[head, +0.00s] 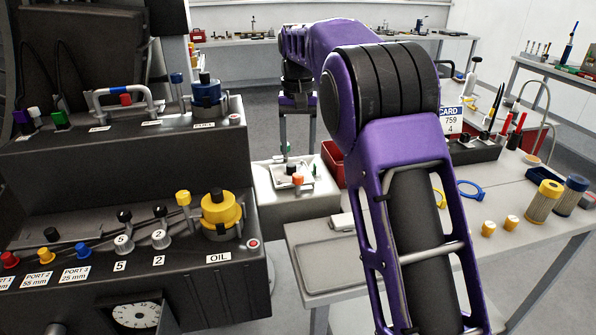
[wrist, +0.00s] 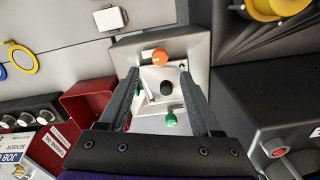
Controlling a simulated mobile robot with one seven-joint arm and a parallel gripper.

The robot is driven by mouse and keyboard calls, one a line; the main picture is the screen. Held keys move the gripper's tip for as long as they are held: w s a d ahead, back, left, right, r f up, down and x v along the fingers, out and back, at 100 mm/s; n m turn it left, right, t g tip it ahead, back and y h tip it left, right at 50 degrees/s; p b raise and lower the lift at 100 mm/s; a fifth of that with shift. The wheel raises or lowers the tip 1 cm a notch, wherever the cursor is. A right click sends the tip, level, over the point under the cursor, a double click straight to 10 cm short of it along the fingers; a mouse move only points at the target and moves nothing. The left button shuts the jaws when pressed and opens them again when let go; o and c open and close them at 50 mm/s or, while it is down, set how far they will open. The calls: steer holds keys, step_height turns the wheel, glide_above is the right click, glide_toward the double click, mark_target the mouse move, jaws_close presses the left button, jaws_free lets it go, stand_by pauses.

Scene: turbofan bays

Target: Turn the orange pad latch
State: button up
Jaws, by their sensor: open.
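The orange pad latch (wrist: 160,55) is a small round orange knob with a pale mark. It sits at the edge of a white recessed pad (wrist: 152,76) on a pale grey block (head: 268,212). It also shows in the head view (head: 297,180). A black knob (wrist: 166,88) stands near the pad's middle, and a green knob (wrist: 171,119) is opposite the orange one. My gripper (wrist: 159,74) is open and points down over the pad. Its fingers lie either side of the knobs, with the orange latch just beyond the tips. I see no contact.
A dark console with a yellow oil cap (head: 221,211) stands close on the left in the head view. A grey bench (head: 470,235) with yellow caps and filters is on the right.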

mark_target(298, 176)
step_height(298, 176, down, 8)
steer(key=shift+r, duration=0.1)
steer(key=shift+c, duration=0.3)
jaws_close()
